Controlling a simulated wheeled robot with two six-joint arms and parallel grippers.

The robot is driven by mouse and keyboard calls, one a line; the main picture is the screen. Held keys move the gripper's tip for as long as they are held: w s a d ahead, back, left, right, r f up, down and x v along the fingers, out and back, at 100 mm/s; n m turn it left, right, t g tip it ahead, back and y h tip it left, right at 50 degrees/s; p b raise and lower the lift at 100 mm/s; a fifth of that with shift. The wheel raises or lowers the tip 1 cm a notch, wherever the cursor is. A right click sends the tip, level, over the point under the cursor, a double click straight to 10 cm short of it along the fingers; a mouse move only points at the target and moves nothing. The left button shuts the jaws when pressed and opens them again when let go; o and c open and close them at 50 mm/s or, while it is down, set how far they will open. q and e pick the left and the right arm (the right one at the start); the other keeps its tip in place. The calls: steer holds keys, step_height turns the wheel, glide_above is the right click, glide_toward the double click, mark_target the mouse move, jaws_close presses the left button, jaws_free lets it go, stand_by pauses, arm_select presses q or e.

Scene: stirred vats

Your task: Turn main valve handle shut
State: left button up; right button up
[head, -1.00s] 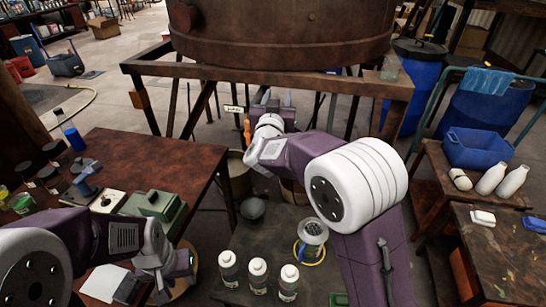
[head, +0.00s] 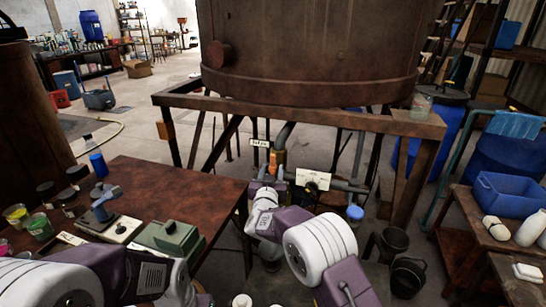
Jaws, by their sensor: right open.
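An orange valve handle (head: 277,160) stands on the pipework under the big brown vat, beside a small white label (head: 260,143). A grey pipe (head: 285,135) comes down behind it. My right gripper (head: 270,178) is open, its fingers pointing away from me just below and in front of the orange handle. I cannot tell whether the fingers touch it. The lower part of the valve is hidden behind the gripper.
The brown vat (head: 310,50) sits on a rusty frame (head: 290,106) above the valve. A white panel with a black knob (head: 313,180) is right of my gripper. A brown table (head: 180,190) with jars and instruments is at left. Dark buckets (head: 407,276) stand at right.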

steer(key=shift+w+f+b, duration=0.1)
steer(key=shift+w+b, duration=0.35)
steer(key=shift+w, duration=0.2)
steer(key=shift+w+d, duration=0.15)
steer(key=shift+w, duration=0.35)
jaws_close()
arm_select(q)
steer(key=shift+f, duration=0.15)
steer(key=shift+f, duration=0.1)
